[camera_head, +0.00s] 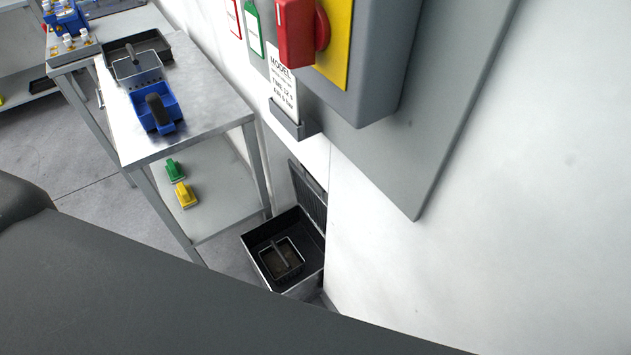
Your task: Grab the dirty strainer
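A small square strainer (288,262) with a dark frame, a handle bar across it and brownish, dirty-looking contents sits inside a black open box (256,240) low by the wall. A dark ribbed panel (308,192) stands upright at the back of that box. Another strainer-like basket (138,68), grey with an upright handle, is on the metal table, partly over a dark tray (160,42). Neither of my grippers shows. A large dark grey shape, probably part of my own body, fills the lower left and hides the floor there.
A metal table (205,95) stands at left, holding a blue container (172,103) with a dark rounded thing in it. Green (175,169) and yellow (185,195) brushes lie on its lower shelf. A grey wall box with a red switch (297,32) juts out above. Floor shows at far left.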

